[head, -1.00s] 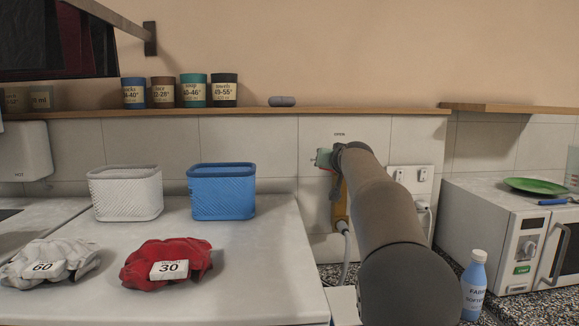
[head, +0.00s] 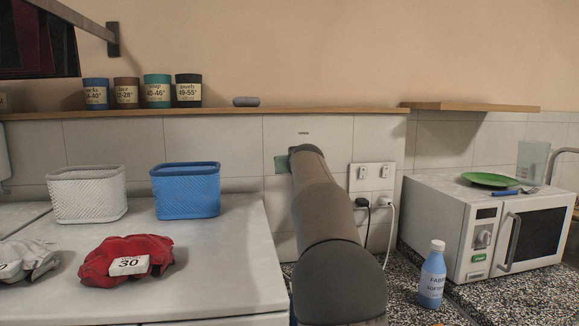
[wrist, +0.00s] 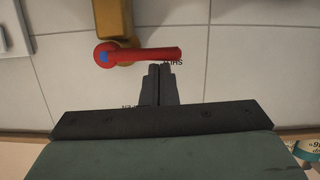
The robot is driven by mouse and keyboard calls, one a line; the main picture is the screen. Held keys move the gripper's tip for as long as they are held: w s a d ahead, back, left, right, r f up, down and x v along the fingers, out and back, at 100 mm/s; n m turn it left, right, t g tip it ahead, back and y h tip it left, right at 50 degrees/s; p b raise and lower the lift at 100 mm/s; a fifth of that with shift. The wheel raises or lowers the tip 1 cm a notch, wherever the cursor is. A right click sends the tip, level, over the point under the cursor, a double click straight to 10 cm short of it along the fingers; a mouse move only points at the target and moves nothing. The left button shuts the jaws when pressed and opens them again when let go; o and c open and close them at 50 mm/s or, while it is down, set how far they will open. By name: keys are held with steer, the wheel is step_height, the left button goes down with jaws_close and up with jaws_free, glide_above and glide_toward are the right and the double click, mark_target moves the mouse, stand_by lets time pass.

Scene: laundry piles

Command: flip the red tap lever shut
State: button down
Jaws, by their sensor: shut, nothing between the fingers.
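The red tap lever (wrist: 150,55) shows in the wrist view, lying level across the upper part. Its pivot end, with a blue square, is at the left and its free end points right, near partly covered "SHUT" lettering. The brass-yellow tap body (wrist: 113,18) is behind and above the pivot. My gripper (wrist: 160,70) is shut and empty. Its fingertips are just below the lever's free half in the wrist view; I cannot tell whether they touch it. In the head view my arm hides the lever and tap, and only a green bit of my gripper shows.
White wall tiles (wrist: 260,70) surround the tap. In the head view, a socket plate (head: 371,180) with plugged cables, a blue softener bottle (head: 432,278) and a microwave (head: 485,235) stand right of my arm. A blue basket (head: 187,192) and red laundry (head: 105,262) are to its left.

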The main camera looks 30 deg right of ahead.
step_height(320, 180, up, 5)
steer(key=p, duration=0.4)
steer(key=f+b+v, duration=0.1)
steer(key=b+v, duration=0.2)
steer(key=v, duration=0.6)
steer(key=shift+s, duration=0.5)
steer(key=shift+r, duration=0.1)
